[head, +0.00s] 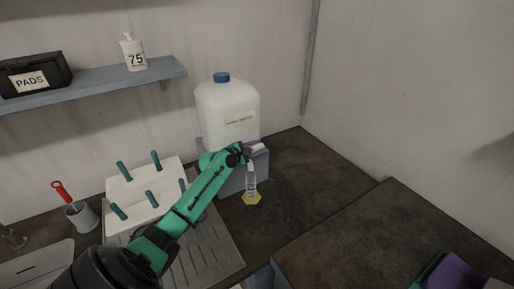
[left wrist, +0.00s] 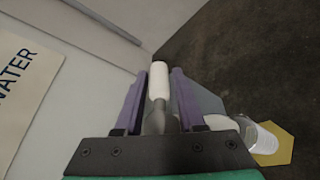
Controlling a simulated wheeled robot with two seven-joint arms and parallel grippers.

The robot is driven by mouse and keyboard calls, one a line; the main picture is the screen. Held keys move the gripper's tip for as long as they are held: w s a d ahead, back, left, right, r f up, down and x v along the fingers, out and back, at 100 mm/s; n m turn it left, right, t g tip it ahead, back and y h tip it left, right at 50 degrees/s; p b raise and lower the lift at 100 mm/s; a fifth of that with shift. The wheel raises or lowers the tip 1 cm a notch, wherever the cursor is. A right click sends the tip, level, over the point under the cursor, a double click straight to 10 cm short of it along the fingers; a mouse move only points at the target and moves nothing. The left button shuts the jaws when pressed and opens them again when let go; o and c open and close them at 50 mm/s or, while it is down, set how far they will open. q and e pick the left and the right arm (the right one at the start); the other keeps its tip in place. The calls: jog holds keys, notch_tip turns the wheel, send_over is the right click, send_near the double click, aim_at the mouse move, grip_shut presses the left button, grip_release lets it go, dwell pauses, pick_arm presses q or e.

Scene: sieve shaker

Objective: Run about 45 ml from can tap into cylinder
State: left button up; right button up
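The white can (head: 226,103) with a blue cap stands on a grey stand at the back; its label shows partly in the left wrist view (left wrist: 22,75). My left gripper (head: 254,149) is at the can's tap. In the left wrist view its purple fingers (left wrist: 159,85) stand on both sides of the white tap handle (left wrist: 158,80), with narrow gaps seen. The clear cylinder (head: 251,183) stands upright on a yellow six-sided base below the tap; it also shows in the left wrist view (left wrist: 262,138). Its liquid level cannot be made out. My right gripper (head: 452,272) shows only in part at bottom right.
A white peg rack (head: 146,188) and a grey drain board (head: 212,248) lie left of the can. A cup with a red-handled tool (head: 80,215) stands further left. A shelf (head: 110,83) holds a PADS box and a white bottle. Dark worktop right of the cylinder is clear.

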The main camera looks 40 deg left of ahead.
pick_arm(q)
jog(key=shift+s, duration=0.1)
pick_arm(e)
jog(key=shift+d, duration=0.25)
pick_arm(q)
jog(key=shift+s+r, duration=0.1)
jog(key=shift+s, duration=0.2)
jog(key=b+v, duration=0.1)
jog(key=v, duration=1.2)
jog(key=shift+s, duration=0.35)
pick_arm(e)
jog(key=shift+w+f, duration=0.1)
jog(key=shift+f, duration=0.6)
pick_arm(q)
jog(key=shift+a+r, duration=0.1)
jog(key=shift+a, duration=0.05)
